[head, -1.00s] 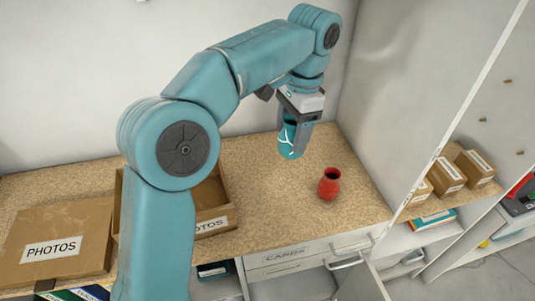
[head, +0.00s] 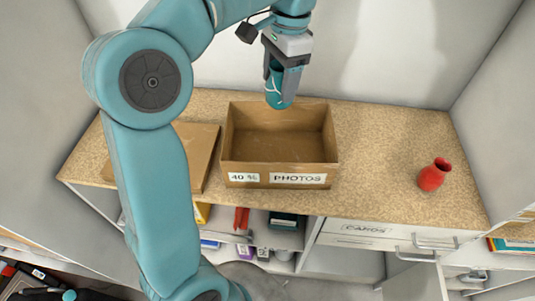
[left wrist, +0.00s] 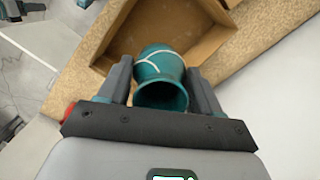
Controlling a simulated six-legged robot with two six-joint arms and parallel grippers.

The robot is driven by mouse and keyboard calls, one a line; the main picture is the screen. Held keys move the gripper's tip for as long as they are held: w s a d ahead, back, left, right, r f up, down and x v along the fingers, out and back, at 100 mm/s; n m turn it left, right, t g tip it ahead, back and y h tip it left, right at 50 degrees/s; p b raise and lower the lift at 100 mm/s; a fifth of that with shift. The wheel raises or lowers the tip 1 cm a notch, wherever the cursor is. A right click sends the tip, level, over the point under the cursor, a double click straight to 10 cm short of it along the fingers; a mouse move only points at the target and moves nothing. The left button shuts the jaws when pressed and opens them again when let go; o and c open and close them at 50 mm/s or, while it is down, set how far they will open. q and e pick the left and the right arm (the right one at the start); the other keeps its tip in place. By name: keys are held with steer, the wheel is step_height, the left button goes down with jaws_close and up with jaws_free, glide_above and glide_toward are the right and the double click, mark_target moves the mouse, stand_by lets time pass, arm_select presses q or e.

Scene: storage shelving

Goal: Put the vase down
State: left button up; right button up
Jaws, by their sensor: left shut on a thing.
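A teal vase with white lines (head: 279,90) is held in my left gripper (head: 283,72). In the head view it hangs at the back edge of an open cardboard box marked PHOTOS (head: 276,181), above the box's height. In the left wrist view the vase (left wrist: 160,78) sits between the two fingers of my left gripper (left wrist: 160,85), its open mouth towards the camera, with the box (left wrist: 115,40) beyond it. A red vase (head: 434,175) stands on the countertop (head: 385,140) to the right. My right gripper is not in view.
A flat cardboard lid (head: 195,150) lies left of the box. The countertop between box and red vase is clear. Walls close the back and right.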

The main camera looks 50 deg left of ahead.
arm_select(q)
steer(key=f, duration=0.4)
steer(key=f+b, duration=0.1)
steer(key=f, duration=0.2)
steer(key=shift+w+a, duration=0.1)
steer(key=shift+w, duration=0.3)
step_height(320, 180, down, 13)
steer(key=shift+s+r, duration=0.1)
steer(key=shift+s, duration=0.05)
steer(key=shift+w+f, duration=0.2)
steer(key=shift+f, duration=0.05)
steer(key=shift+s, duration=0.15)
